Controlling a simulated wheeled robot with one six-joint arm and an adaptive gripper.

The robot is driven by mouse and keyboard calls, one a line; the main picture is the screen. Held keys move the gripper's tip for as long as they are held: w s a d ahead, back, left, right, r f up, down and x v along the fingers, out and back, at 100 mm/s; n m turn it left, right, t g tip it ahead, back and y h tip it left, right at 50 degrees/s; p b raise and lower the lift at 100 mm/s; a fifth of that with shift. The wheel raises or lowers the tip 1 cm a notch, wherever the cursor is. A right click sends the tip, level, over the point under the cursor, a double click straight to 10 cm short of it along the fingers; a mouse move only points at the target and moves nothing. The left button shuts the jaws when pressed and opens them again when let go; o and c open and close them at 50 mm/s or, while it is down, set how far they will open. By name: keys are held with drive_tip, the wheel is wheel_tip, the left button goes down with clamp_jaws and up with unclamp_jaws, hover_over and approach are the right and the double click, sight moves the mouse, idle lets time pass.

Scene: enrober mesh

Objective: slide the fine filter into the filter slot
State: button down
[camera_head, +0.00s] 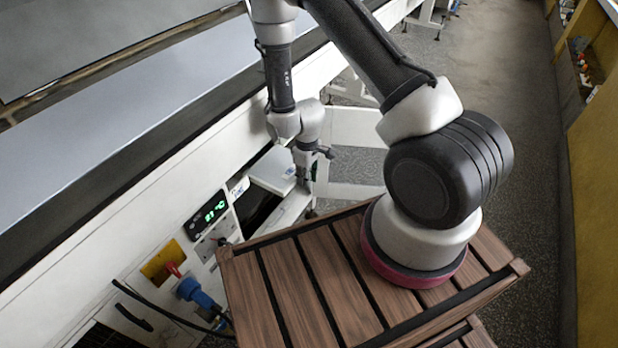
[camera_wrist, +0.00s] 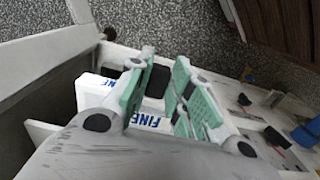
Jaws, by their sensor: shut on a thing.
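The fine filter (camera_wrist: 147,120) is a white block with blue "FINE" lettering. In the wrist view it lies between and below the green-padded fingers of my gripper (camera_wrist: 166,72), which is shut on it. In the head view the filter (camera_head: 270,168) is a pale flat box beside the machine's side, and my gripper (camera_head: 307,178) is at its right end. A dark opening (camera_head: 258,208), seemingly the filter slot, shows in the machine's white side just below and left of the filter. My gripper hides part of the filter; I cannot tell whether any of it is inside the opening.
A green-lit display (camera_head: 208,214) and a blue plug (camera_head: 196,292) with a black cable sit on the machine's side, left of the opening. A brown slatted surface (camera_head: 310,280) lies in front. A yellow wall (camera_head: 597,170) bounds the grey floor at right.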

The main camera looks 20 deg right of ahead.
sight(284, 171)
drive_tip(key=shift+w+a, duration=0.5)
drive_tip(key=shift+w, duration=0.2)
drive_tip(key=shift+w+a, duration=0.5)
drive_tip(key=shift+w, duration=0.15)
drive_tip(key=shift+w+a, duration=0.1)
drive_tip(key=shift+w, duration=0.1)
